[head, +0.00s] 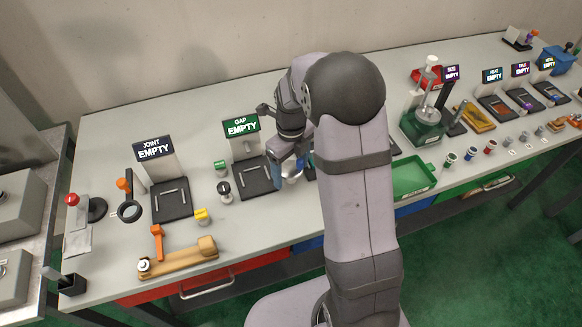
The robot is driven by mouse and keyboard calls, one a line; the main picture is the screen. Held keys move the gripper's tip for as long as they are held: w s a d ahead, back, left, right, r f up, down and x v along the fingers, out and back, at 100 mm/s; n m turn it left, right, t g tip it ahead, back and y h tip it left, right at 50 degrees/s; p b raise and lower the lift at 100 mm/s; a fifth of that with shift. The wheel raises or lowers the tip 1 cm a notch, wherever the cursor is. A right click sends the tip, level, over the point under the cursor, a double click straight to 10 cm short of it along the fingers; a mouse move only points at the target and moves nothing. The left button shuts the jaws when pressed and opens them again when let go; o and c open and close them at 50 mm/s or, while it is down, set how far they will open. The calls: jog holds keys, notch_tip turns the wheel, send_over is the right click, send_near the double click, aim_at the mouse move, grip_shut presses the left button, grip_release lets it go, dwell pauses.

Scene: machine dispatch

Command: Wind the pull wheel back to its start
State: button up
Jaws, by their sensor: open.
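My gripper (291,177) points down over the bench, just right of the GAP station's black tray (256,177). Its blue fingers are open, and a small pale round thing shows at their tips; I cannot tell whether they touch it. No wheel is plainly labelled as the pull wheel. A silver disc (428,113) sits on a green-based machine (422,131) right of my arm, under an upright post with a white top; I cannot tell if it is the pull wheel. My arm hides the middle of the bench.
The JOINT sign (154,149) and GAP sign (241,127) both read EMPTY. A wooden block with an orange lever (158,242), a yellow block (202,216) and a ring on a stand (129,211) are at left. A green tray (413,180) lies right of my arm.

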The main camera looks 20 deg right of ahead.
jog(key=c, duration=1.1)
jog(key=shift+o, duration=0.2)
jog(key=shift+n, duration=0.4)
